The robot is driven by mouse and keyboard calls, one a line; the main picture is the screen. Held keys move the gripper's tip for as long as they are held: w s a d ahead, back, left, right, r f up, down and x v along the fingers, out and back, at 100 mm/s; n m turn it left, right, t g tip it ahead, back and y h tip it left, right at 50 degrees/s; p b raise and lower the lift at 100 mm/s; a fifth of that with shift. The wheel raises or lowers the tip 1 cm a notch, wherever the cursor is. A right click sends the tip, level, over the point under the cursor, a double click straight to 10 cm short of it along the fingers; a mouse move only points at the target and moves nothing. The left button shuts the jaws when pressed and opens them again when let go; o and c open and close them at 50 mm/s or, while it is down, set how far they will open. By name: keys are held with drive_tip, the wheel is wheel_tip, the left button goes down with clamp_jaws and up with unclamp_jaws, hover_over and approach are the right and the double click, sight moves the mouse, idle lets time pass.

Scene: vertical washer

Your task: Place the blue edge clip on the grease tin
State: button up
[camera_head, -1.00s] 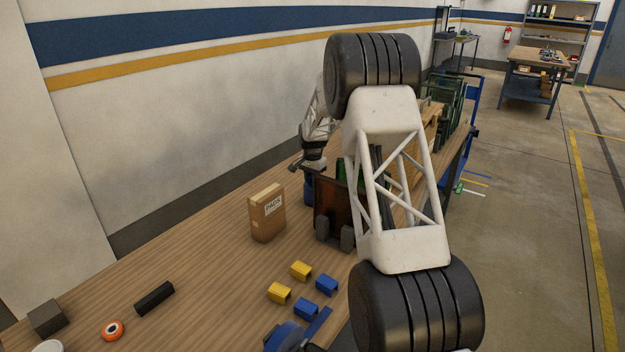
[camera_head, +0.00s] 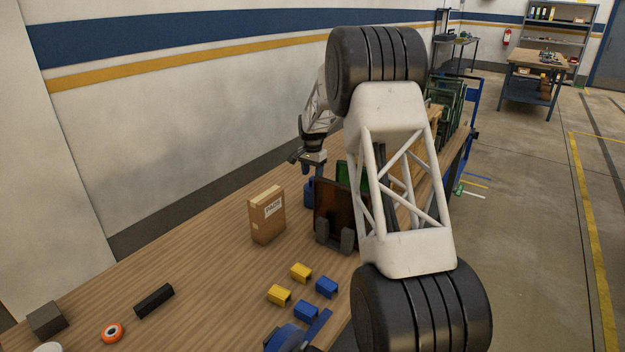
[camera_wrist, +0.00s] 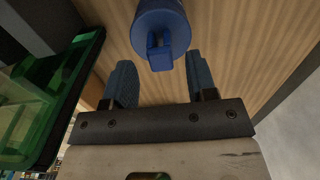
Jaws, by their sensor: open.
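The grease tin looks to be the blue round can (camera_wrist: 160,15) at the top of the wrist view. In the head view it stands on the bench behind a dark brown panel (camera_head: 309,192), partly hidden. A small blue channel-shaped piece, apparently the blue edge clip (camera_wrist: 159,52), appears at the near part of the can's top in the wrist view; exact contact is unclear. My gripper (camera_wrist: 162,75) is open, its fingers on either side of and just short of the clip. In the head view, my gripper (camera_head: 311,160) is above the can.
Green panels (camera_wrist: 40,95) stand close to the left of the gripper. A cardboard box (camera_head: 267,214) stands nearby. Two blue clips (camera_head: 327,287) and two yellow clips (camera_head: 301,271) sit nearer on the bench. An orange ring (camera_head: 112,333) and black block (camera_head: 154,300) lie left.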

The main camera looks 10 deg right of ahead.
wheel_tip(320, 180, up, 8)
idle(0.5)
drive_tip(key=shift+r, duration=0.1)
idle(0.4)
drive_tip(key=shift+s, duration=0.1)
drive_tip(key=s+r+n, duration=0.1)
drive_tip(key=s+r, duration=0.5)
drive_tip(key=s, duration=0.6)
drive_tip(key=s+r+n+t, duration=0.15)
drive_tip(key=s+r, duration=0.45)
drive_tip(key=s, duration=0.6)
drive_tip(key=s+r+n, duration=0.2)
drive_tip(key=s+r, duration=0.3)
drive_tip(key=s, duration=0.6)
drive_tip(key=s+f+n, duration=0.2)
drive_tip(key=s+f, duration=0.1)
drive_tip(key=s, duration=1.5)
drive_tip(key=s+a+f+n+t, duration=0.1)
drive_tip(key=s+f+n, duration=0.1)
drive_tip(key=s, duration=1.6)
drive_tip(key=shift+s+f, duration=0.3)
drive_tip(key=shift+f, duration=0.55)
